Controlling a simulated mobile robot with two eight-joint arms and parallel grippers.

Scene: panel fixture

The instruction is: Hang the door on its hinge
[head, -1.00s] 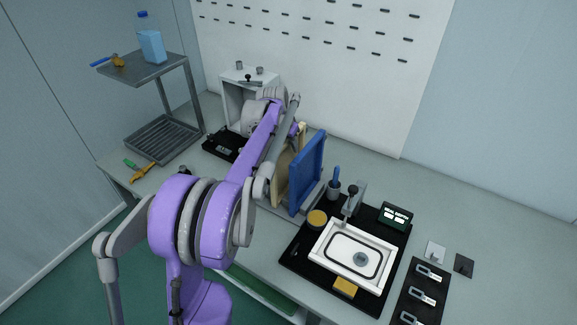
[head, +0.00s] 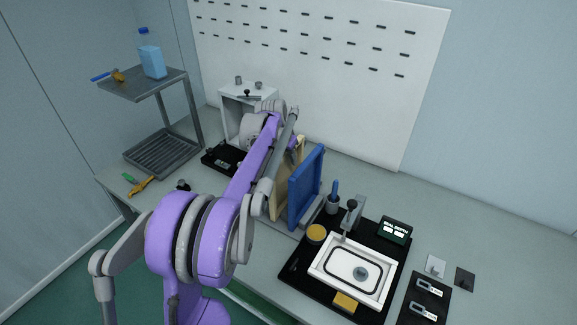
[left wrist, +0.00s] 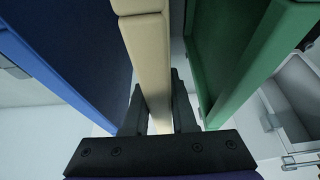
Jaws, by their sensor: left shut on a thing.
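My left gripper (left wrist: 160,112) is shut on a cream panel (left wrist: 148,55), with one finger on each side of it in the left wrist view. In the head view the cream panel (head: 284,190) stands upright beside a blue panel (head: 307,187), partly hidden by my arm. The left wrist view also shows the blue panel (left wrist: 75,50) on the left and a green panel (left wrist: 240,55) on the right, both apart from the fingers. A pale open-fronted cabinet (head: 229,112) stands at the back. I cannot make out its hinge. My right gripper is not in view.
A black mat (head: 300,262) with a white frame (head: 385,290), a yellow sponge and a blue-handled tool in a cup lies right of the panels. A grey shelf stand (head: 190,100) with a bottle (head: 151,58) is at the left. A slotted white board (head: 350,110) rises behind.

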